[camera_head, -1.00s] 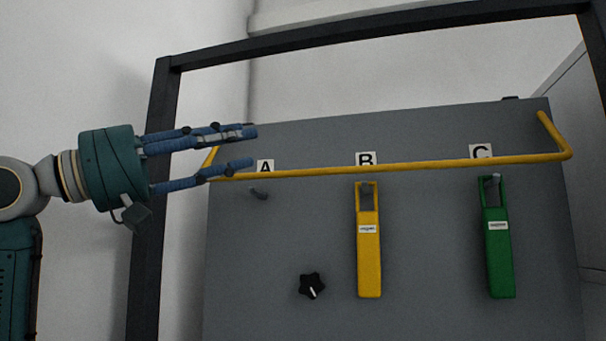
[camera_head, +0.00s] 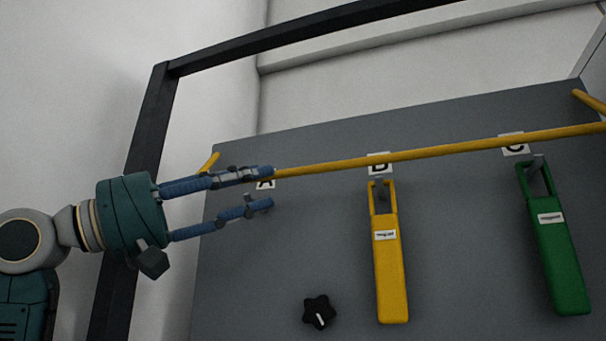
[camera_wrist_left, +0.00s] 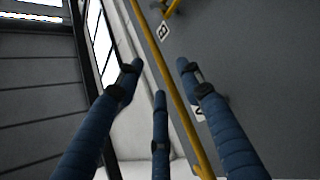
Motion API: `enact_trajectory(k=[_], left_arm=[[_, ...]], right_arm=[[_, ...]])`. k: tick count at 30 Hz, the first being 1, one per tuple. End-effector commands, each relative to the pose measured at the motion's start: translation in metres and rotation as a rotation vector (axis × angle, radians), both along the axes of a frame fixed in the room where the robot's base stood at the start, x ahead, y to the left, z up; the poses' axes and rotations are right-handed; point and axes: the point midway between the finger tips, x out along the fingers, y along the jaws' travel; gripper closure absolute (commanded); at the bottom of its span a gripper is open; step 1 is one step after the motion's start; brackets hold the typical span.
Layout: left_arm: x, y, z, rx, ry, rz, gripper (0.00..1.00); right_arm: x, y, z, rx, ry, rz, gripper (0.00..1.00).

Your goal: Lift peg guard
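The peg guard, a yellow bar (camera_head: 450,149), runs across the grey panel (camera_head: 460,210) at the height of labels A, B and C. Its bent ends reach back to the panel. My left gripper (camera_head: 271,187) is open at the bar's left part, beside label A. Its upper finger overlaps the bar; its lower finger is below it. In the left wrist view the bar (camera_wrist_left: 172,92) passes between the spread blue fingers (camera_wrist_left: 158,78). I cannot tell whether they touch it. My right gripper is out of view.
A yellow tag (camera_head: 390,275) hangs under B and a green tag (camera_head: 560,265) under C, both below the bar. A black knob (camera_head: 319,312) sits low on the panel. A dark frame (camera_head: 150,130) stands at the left and over the top.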

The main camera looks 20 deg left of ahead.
Motion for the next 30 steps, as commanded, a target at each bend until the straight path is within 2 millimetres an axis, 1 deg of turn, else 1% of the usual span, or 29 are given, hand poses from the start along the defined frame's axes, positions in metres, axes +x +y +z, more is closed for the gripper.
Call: enact_trajectory(k=[1, 3, 9, 12, 18, 26, 27, 29, 30], left_arm=[[0.005, -0.008, 0.008, 0.002, 0.0, -0.003, 0.63], [0.013, -0.018, 0.014, 0.001, 0.001, -0.003, 0.63], [0.034, -0.045, 0.027, 0.001, 0.001, -0.002, 0.63], [0.041, -0.054, 0.032, 0.002, 0.001, -0.001, 0.63], [0.048, -0.063, 0.035, 0.001, -0.001, 0.0, 0.63], [0.049, -0.063, 0.034, 0.001, -0.001, 0.0, 0.63], [0.049, -0.063, 0.034, 0.001, -0.001, 0.0, 0.71], [0.049, -0.063, 0.034, 0.001, -0.001, 0.0, 0.83], [0.049, -0.063, 0.034, 0.001, -0.001, 0.0, 0.91]], right_arm=[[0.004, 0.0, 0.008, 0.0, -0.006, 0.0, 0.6], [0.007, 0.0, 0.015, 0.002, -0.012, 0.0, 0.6], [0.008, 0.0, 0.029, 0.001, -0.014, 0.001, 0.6], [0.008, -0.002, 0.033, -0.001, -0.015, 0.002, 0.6], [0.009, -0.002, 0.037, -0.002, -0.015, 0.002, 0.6], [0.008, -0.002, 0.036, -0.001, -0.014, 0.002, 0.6], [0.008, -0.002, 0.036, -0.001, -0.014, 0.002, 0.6], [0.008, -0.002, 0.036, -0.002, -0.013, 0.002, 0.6], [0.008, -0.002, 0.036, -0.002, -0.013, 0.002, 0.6]])
